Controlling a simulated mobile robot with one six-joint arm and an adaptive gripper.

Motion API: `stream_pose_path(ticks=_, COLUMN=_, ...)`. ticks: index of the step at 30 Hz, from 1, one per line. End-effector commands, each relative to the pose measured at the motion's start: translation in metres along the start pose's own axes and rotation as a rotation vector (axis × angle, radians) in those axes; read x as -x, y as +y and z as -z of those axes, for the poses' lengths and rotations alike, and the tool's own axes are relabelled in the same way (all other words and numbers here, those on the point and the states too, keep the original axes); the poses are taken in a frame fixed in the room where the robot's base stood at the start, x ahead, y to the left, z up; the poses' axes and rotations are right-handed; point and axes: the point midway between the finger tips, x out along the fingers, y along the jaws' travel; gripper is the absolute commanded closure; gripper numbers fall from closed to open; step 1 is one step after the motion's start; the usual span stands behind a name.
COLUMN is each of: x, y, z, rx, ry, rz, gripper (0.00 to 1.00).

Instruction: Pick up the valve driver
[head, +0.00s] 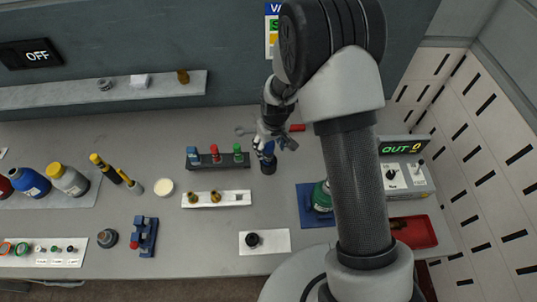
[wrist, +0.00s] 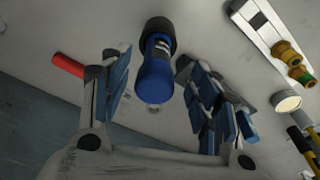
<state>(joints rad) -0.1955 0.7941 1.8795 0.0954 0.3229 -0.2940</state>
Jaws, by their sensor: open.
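A blue tool with a black end, which I take to be the valve driver (head: 268,165), stands on the bench just below my gripper (head: 270,143) in the head view. In the wrist view the tool (wrist: 156,75) lies between the two spread fingers of my gripper (wrist: 158,68), with its black end away from the palm. Gaps show on both sides of it, wider on the right. The fingers are open and not closed on it. In the head view the gripper partly hides its top.
A wrench with a red handle (head: 297,128) lies behind the gripper. A rack (head: 215,164) with blue, red and green pieces stands to the left. A white tray (head: 232,199) with brass fittings is in front of it. A blue mat (head: 308,216) with a green object lies right.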

Motion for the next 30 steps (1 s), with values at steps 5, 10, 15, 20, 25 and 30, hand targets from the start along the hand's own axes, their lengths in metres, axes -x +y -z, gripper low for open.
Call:
stream_pose_path(ticks=5, x=-0.022, y=0.0, z=0.0, rx=-0.001, ry=-0.001, rz=0.001, gripper=0.44)
stream_pose_path(ticks=10, x=-0.033, y=0.001, z=0.001, rx=-0.002, ry=-0.001, rz=0.0, gripper=0.44)
stream_pose_path(ticks=15, x=-0.059, y=0.003, z=0.004, rx=-0.001, ry=-0.003, rz=0.001, gripper=0.44)
stream_pose_path(ticks=20, x=-0.075, y=0.003, z=0.004, rx=0.0, ry=0.0, rz=0.0, gripper=0.44)
stream_pose_path(ticks=25, x=-0.077, y=0.003, z=0.005, rx=-0.001, ry=0.001, rz=0.0, gripper=0.44)
stream_pose_path(ticks=30, x=-0.076, y=0.003, z=0.004, rx=-0.001, ry=0.0, rz=0.0, gripper=0.49)
